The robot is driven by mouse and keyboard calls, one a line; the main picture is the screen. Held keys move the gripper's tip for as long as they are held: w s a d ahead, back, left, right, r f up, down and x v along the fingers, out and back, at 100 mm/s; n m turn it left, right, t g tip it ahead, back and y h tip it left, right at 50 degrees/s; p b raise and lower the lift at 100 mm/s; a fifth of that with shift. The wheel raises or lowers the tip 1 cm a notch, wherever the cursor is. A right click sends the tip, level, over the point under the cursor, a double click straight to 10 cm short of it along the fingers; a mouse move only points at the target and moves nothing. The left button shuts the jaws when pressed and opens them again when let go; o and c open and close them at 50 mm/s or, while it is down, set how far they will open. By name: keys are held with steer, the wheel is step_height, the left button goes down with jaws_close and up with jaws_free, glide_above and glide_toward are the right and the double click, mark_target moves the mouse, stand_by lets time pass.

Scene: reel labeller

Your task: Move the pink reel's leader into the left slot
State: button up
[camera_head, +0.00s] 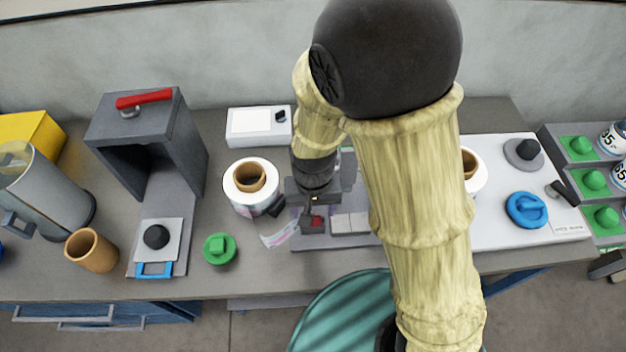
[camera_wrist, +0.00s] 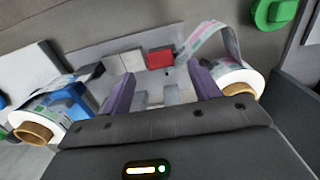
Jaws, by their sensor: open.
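The left reel (camera_head: 250,187), a white roll on a brown core, stands left of the labeller base (camera_head: 300,240). Its pink-patterned leader (camera_head: 280,234) loops forward and ends near a red block (camera_head: 313,224). In the wrist view the leader (camera_wrist: 212,40) arches from the reel (camera_wrist: 243,82) on the right to beside the red block (camera_wrist: 160,58). My gripper (camera_head: 314,205) is over the labeller; in the wrist view its purple fingers (camera_wrist: 160,88) are apart, with no leader between them. I cannot make out the slots clearly.
Pale blocks (camera_head: 350,223) sit right of the red one. Another reel (camera_head: 472,170) stands to the right, partly behind my arm; its blue-green leader (camera_wrist: 70,100) shows in the wrist view. A green knob (camera_head: 219,249) lies left of the leader. A grey press (camera_head: 150,150) stands farther left.

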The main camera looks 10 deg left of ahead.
step_height(320, 180, up, 11)
stand_by(0.3)
stand_by(0.9)
steer(key=w+d+f+m+t, duration=0.1)
steer(key=w+d+m+t, duration=0.1)
steer(key=d, duration=1.9)
steer(key=shift+w+d+m+t, duration=0.25)
steer(key=shift+m+t, duration=0.05)
steer(key=shift+m, duration=0.1)
steer(key=shift+f, duration=0.1)
steer(key=shift+c, duration=0.4)
